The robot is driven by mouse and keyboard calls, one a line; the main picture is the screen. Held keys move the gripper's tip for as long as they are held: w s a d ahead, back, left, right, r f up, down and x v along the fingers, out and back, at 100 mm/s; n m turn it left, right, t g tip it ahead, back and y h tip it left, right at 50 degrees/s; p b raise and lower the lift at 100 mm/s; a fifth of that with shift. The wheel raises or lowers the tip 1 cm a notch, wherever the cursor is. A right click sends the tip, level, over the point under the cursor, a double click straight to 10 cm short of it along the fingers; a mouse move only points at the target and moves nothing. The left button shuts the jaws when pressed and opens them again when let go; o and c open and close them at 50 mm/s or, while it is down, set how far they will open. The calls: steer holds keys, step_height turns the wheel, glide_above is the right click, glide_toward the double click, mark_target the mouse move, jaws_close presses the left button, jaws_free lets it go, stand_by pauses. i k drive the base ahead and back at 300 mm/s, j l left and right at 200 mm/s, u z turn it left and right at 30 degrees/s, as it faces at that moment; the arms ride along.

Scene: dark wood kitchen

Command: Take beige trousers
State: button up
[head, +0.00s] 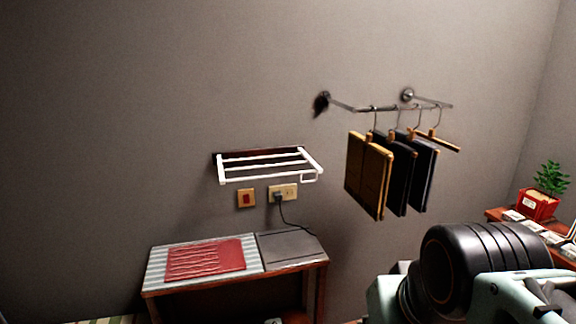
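In the head view, tan or beige folded trousers (367,175) hang from a hanger at the left end of a wall-mounted metal rail (378,108). Two dark pairs of trousers (424,178) hang just to their right on the same rail. An empty wooden hanger (443,142) is at the right end. Part of my arm shows at the lower right, below the dark trousers and apart from them. My gripper is not in view.
A small table (300,248) with a red folded cloth (205,260) stands at the lower left. A white wall rack (268,165) is above it. A plugged-in cord hangs from a socket (283,192). A potted plant (540,204) stands on a surface at right.

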mark_target(369, 164)
steer(key=i+l+u, duration=0.45)
steer(key=i+l, duration=0.3)
steer(key=k+j+z, duration=0.25)
steer(key=i+u, duration=0.2)
steer(key=l+u, duration=0.1)
steer(key=l, duration=0.2)
